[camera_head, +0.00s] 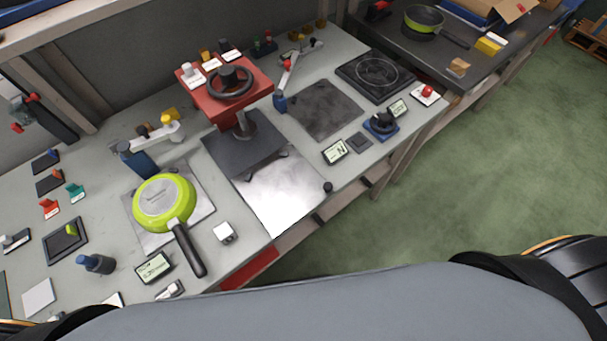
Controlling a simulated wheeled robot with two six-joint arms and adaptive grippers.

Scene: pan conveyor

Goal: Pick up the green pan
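A green pan (157,215) lies on a grey square plate on the left part of the workbench. A grey disc shows on its upward face, so it appears to be bottom up. Its black handle (189,250) points down and right toward the bench's front edge. A second green pan (419,27), with a dark inside, stands upright on a dark table at the top right, handle pointing right. Neither of my grippers is in view, and nothing is seen touching either pan.
A red press with a black wheel (230,85) stands on the bench (225,263) right of the near pan. A white arm with a blue base (138,163) stands just behind that pan. Green floor (470,170) is clear.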

